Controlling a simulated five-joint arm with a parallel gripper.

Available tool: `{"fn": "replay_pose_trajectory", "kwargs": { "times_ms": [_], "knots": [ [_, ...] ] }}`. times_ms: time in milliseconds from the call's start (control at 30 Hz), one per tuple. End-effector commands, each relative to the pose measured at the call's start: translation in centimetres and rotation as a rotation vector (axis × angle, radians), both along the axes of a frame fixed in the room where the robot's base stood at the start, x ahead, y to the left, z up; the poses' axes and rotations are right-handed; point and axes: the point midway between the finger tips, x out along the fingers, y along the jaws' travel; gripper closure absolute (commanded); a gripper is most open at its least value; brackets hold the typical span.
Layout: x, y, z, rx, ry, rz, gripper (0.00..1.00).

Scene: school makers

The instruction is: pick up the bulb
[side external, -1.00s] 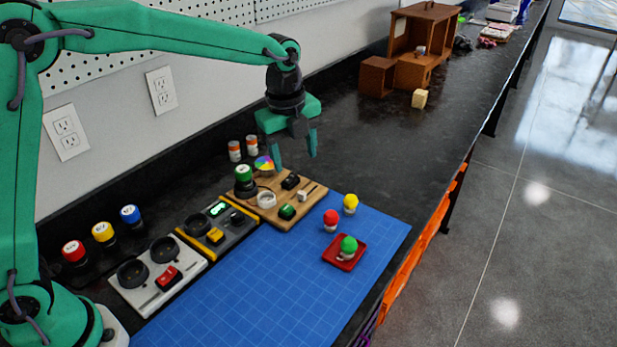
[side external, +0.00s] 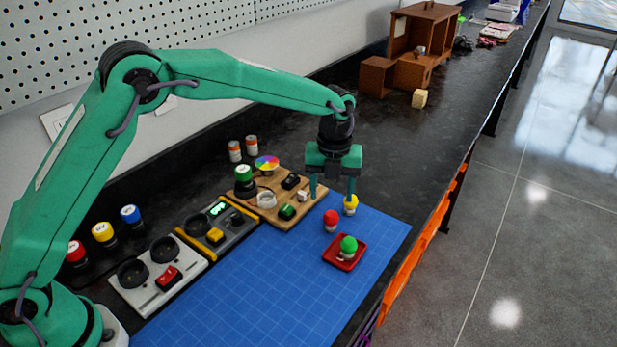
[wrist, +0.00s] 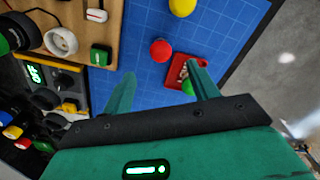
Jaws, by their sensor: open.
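Three small bulbs are at the far right end of the blue mat (side external: 265,280). The red bulb (side external: 331,220) and the yellow bulb (side external: 350,204) stand upright on the mat. The green bulb (side external: 348,246) is on a small red tray (side external: 333,259). My gripper (side external: 333,196) points down, open and empty, above the mat's far edge near the yellow and red bulbs. In the wrist view, the red bulb (wrist: 161,50) shows beyond and between my fingers, the yellow bulb (wrist: 182,7) at the top. The green bulb is partly hidden behind the right finger.
A wooden board (side external: 272,215) with a socket, switches and a green-topped part lies left of the gripper. A grey-and-yellow meter unit (side external: 217,230) and a white panel with a red switch (side external: 157,277) follow. Coloured capped jars stand behind. The mat's near part is clear.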

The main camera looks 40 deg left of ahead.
Motion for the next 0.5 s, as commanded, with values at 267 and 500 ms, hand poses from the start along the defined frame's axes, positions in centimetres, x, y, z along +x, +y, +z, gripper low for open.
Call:
{"fn": "replay_pose_trajectory", "kwargs": {
  "times_ms": [267, 500],
  "knots": [
    [0.0, 0.0, -1.6, 0.000, 0.000, 0.002, 0.41],
    [0.0, 0.0, -2.2, 0.000, 0.000, 0.002, 0.41]
  ]
}}
